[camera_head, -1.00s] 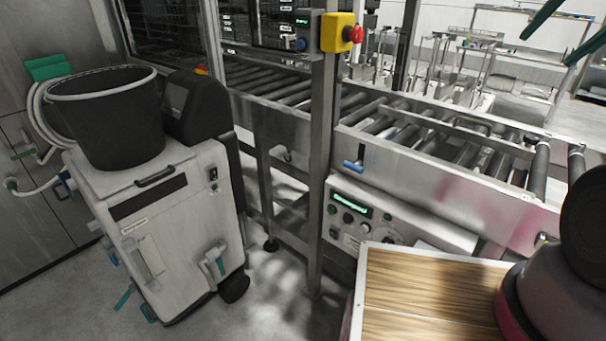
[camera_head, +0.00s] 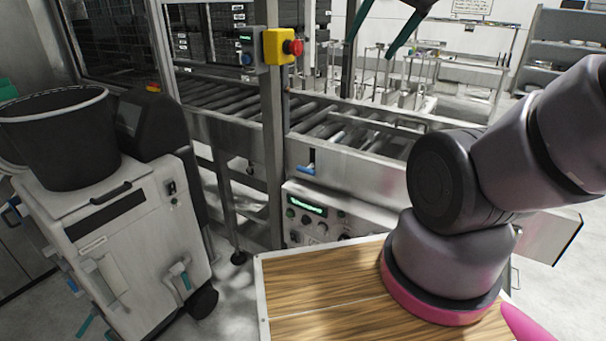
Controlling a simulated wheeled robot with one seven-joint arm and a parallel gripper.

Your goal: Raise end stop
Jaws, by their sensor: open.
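The roller conveyor (camera_head: 335,125) of the washer runs from the left back toward the right, with a steel side rail (camera_head: 365,170). A small blue lever (camera_head: 308,168) sticks out of that rail, just right of the steel post; I cannot tell whether it belongs to the end stop. The end stop itself is not clearly identifiable, and my arm hides the conveyor's near right part. My gripper (camera_head: 368,48) shows at the top edge with two dark teal fingers apart and nothing between them. It appears above the conveyor in the picture, well away from the blue lever.
A control panel (camera_head: 318,212) with a green display sits under the rail. A yellow box with a red button (camera_head: 280,47) is on the steel post (camera_head: 271,140). A white wheeled cart (camera_head: 135,235) with a black bucket (camera_head: 60,145) stands left. Floor shows between cart and post.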

